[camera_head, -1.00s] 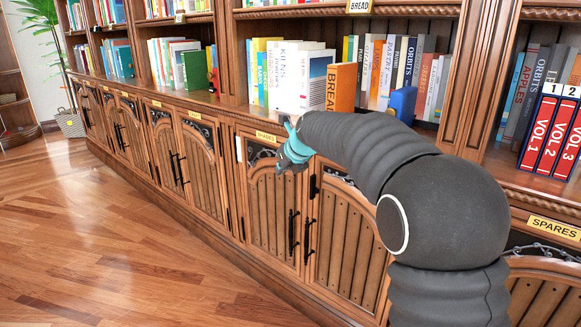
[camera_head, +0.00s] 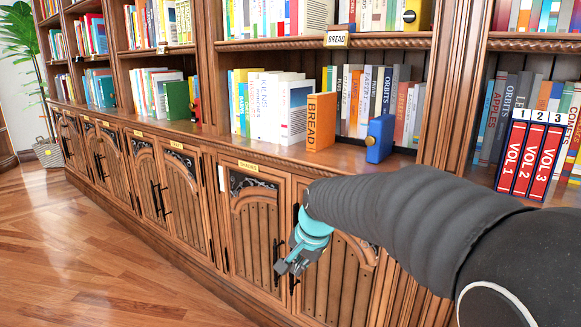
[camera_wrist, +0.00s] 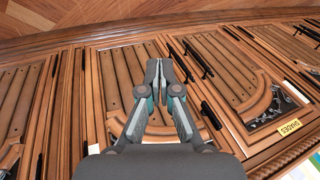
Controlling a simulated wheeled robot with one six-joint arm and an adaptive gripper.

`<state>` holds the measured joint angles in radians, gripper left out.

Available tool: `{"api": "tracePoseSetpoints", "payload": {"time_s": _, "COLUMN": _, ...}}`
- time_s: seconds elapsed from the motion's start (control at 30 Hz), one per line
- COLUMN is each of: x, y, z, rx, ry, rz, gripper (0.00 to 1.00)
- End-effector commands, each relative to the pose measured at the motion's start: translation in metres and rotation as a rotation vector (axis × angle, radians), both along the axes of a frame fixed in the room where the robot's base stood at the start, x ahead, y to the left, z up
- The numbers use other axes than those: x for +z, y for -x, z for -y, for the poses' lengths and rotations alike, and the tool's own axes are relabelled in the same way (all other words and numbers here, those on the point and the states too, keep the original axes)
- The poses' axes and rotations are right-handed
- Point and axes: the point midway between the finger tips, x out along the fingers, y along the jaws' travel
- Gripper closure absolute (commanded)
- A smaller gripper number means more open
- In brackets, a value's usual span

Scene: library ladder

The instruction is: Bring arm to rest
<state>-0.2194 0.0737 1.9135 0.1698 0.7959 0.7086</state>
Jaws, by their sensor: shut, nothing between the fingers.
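My gripper (camera_head: 290,266) is at the end of my dark grey arm, in front of the lower cabinet doors in the head view. It points down and to the left, near the black door handles (camera_head: 277,262). In the wrist view my gripper (camera_wrist: 159,66) has its fingers together with nothing between them. The cabinet doors (camera_wrist: 122,85) lie beyond the fingers in that view. I cannot tell from the pictures whether the fingers touch the doors or handles.
An orange BREAD book (camera_head: 321,122) and a blue bookend (camera_head: 380,138) stand on the counter ledge. Red VOL books (camera_head: 529,158) stand at right. A plant pot (camera_head: 48,153) is far left. Wooden floor (camera_head: 105,262) at left is clear.

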Motion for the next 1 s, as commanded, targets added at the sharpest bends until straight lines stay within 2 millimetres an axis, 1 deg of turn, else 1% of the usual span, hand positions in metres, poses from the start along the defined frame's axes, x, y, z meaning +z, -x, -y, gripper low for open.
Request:
{"api": "tracePoseSetpoints", "payload": {"time_s": 0.03, "x": 0.002, "y": 0.022, "z": 0.013, "rx": 0.087, "ry": 0.047, "rz": 0.011, "gripper": 1.0}}
{"api": "tracePoseSetpoints", "payload": {"time_s": 0.1, "x": 0.003, "y": 0.051, "z": 0.029, "rx": 0.215, "ry": 0.113, "rz": 0.021, "gripper": 1.0}}
{"api": "tracePoseSetpoints", "payload": {"time_s": 0.3, "x": 0.002, "y": 0.128, "z": 0.07, "rx": 0.486, "ry": 0.256, "rz": 0.042, "gripper": 1.0}}
{"api": "tracePoseSetpoints", "payload": {"time_s": 0.47, "x": -0.002, "y": 0.182, "z": 0.097, "rx": 0.599, "ry": 0.334, "rz": 0.058, "gripper": 1.0}}
{"api": "tracePoseSetpoints", "payload": {"time_s": 0.5, "x": -0.003, "y": 0.194, "z": 0.102, "rx": 0.61, "ry": 0.349, "rz": 0.064, "gripper": 1.0}}
{"api": "tracePoseSetpoints", "payload": {"time_s": 0.6, "x": -0.005, "y": 0.222, "z": 0.115, "rx": 0.599, "ry": 0.372, "rz": 0.081, "gripper": 1.0}}
{"api": "tracePoseSetpoints", "payload": {"time_s": 0.7, "x": -0.004, "y": 0.243, "z": 0.124, "rx": 0.571, "ry": 0.391, "rz": 0.11, "gripper": 1.0}}
{"api": "tracePoseSetpoints", "payload": {"time_s": 0.8, "x": 0.001, "y": 0.256, "z": 0.13, "rx": 0.543, "ry": 0.403, "rz": 0.147, "gripper": 1.0}}
{"api": "tracePoseSetpoints", "payload": {"time_s": 1.0, "x": 0.018, "y": 0.263, "z": 0.137, "rx": 0.501, "ry": 0.421, "rz": 0.211, "gripper": 1.0}}
